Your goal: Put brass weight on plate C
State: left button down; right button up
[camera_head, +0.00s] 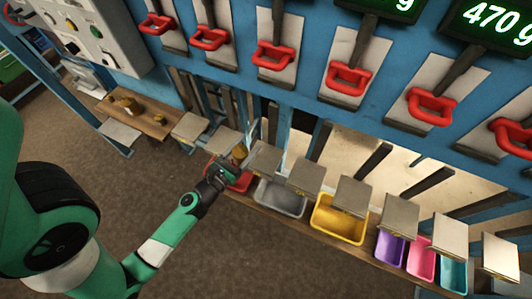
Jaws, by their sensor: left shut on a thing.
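My left gripper (234,162) is shut on a small brass weight (240,152). It holds the weight in the row of grey square plates, between one plate (223,140) on its left and another plate (263,158) on its right. More plates continue to the right, including one at the middle (305,174) and one farther right (352,195). The plates' labels are too small to read, so I cannot tell which is plate C. Whether the weight touches a plate is unclear. My right gripper is not in view.
Below the plates stand a red bin (240,182), a grey bin (281,197), a yellow bin (335,220) and several others. A wooden shelf (150,127) at the left holds brass pieces. Red handles (275,57) hang above on the blue frame, with a display (490,16) reading 470 g.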

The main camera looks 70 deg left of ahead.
aim_at(274, 139)
pick_arm(q)
jog(key=s+a+r+n+y+p, duration=0.1)
jog(key=s+a+r+p, duration=0.15)
jog(key=s, duration=0.25)
jog(key=shift+g, duration=0.4)
jog(key=w+f+b, duration=0.3)
jog(key=w, duration=0.1)
jog(key=w+a+f+b, duration=0.1)
jog(key=w+f+b, duration=0.2)
jog(key=w+b, duration=0.1)
jog(key=w+f+b, duration=0.3)
jog(key=w, duration=0.1)
jog(key=shift+w+a, duration=0.15)
jog(key=shift+w, duration=0.45)
jog(key=f+b, duration=0.2)
jog(key=w+f+b, duration=0.1)
jog(key=b, duration=0.1)
jog(key=shift+a+f, duration=0.1)
jog(key=shift+f, duration=0.3)
jog(key=shift+s+f+b, duration=0.15)
jog(key=shift+f+b, duration=0.1)
jog(key=shift+b, duration=0.05)
jog(key=shift+r, duration=0.2)
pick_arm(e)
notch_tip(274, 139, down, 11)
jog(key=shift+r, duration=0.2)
